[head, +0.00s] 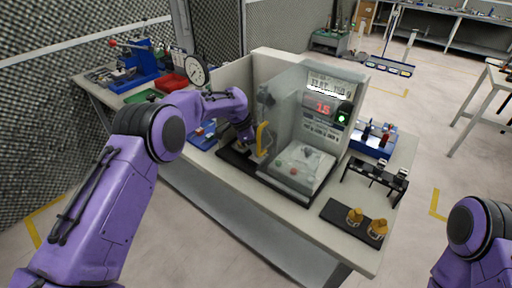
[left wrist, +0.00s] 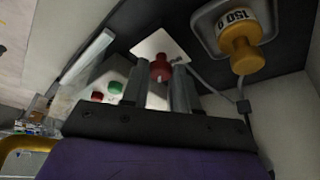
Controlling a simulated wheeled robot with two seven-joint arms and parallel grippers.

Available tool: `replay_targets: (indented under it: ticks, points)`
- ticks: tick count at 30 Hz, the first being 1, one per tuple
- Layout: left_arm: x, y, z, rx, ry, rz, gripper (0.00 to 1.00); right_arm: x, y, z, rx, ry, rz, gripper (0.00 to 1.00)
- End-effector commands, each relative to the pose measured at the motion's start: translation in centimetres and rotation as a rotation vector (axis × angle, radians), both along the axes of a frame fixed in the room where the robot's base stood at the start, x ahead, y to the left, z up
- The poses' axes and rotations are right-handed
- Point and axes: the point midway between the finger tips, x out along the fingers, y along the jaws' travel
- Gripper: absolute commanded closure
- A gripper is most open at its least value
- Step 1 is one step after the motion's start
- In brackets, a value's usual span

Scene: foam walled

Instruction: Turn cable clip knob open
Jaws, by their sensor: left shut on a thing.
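The cable clip's red knob (left wrist: 160,68) stands on a small white plate (left wrist: 152,45) in the left wrist view. My left gripper (left wrist: 158,80) has one finger on each side of the knob and is shut on it. In the head view my left gripper (head: 256,152) reaches into the open left side of the grey test enclosure (head: 306,115), so its fingertips and the knob are hard to make out there. A thin grey cable (left wrist: 212,88) runs from near the knob to the right. Only part of my right arm shows; its gripper is out of view.
A yellow handle (head: 263,138) stands close beside my left gripper. A control box with a green button (left wrist: 115,87) and red button (left wrist: 97,96) is nearby.

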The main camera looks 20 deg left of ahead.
Motion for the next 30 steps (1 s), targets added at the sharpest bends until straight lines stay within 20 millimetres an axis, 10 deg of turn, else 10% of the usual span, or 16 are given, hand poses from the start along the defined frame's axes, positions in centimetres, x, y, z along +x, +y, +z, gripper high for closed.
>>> replay_targets:
  ticks: [30]
  points:
    - [-0.3, -0.2, 0.0, -0.001, 0.001, 0.5, 1.0, 0.0, 0.0, 2.2, 0.0, 0.0, 0.0, 0.57]
